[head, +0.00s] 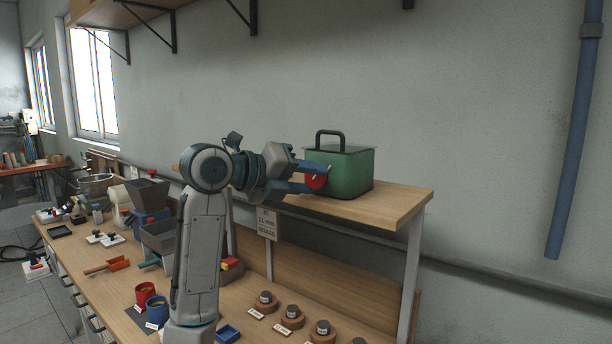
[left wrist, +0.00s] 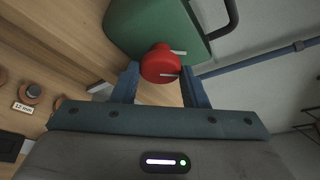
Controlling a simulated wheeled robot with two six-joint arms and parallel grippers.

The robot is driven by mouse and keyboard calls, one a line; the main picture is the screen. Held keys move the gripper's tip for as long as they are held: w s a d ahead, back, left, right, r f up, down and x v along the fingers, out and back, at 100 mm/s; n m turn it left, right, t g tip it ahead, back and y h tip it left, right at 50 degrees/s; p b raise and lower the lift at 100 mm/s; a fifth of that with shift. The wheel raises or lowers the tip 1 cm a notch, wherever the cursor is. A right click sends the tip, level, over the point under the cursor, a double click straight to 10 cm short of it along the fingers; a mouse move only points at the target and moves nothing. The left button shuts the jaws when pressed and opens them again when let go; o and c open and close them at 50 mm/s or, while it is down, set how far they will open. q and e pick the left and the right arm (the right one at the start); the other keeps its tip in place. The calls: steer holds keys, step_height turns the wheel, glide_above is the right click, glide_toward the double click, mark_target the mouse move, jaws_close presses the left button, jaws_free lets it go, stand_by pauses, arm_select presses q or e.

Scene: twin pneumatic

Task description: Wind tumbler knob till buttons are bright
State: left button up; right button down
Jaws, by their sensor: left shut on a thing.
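A green box (head: 350,172) with a dark carrying handle (head: 329,134) stands on the raised wooden shelf. A round red knob (head: 315,182) sticks out of its side facing my left arm. My left gripper (head: 319,178) reaches in from the left and is shut on the knob, one finger on each side. In the left wrist view the red knob (left wrist: 160,62) sits between the two blue fingers, with white marks on it, and the green box (left wrist: 140,25) is behind it. I make out no buttons on the box. My right gripper is not in view.
The shelf (head: 405,203) has bare wood right of the box. On the workbench (head: 110,264) below are several round wooden pieces with grey tops, red and blue cups (head: 145,292), grey hoppers (head: 145,193) and small trays. A blue pipe (head: 577,130) runs down the right wall.

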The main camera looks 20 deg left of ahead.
arm_select(q)
steer(key=shift+m+y, duration=0.4)
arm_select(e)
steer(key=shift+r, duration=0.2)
arm_select(q)
steer(key=o, duration=1)
steer(key=shift+c, duration=0.2)
steer(key=shift+s+a+r, duration=0.1)
steer(key=shift+s+a, duration=0.25)
steer(key=shift+s, duration=0.1)
steer(key=b+v, duration=0.2)
steer(key=v, duration=0.7)
steer(key=shift+s+a, duration=0.2)
steer(key=shift+s, duration=0.05)
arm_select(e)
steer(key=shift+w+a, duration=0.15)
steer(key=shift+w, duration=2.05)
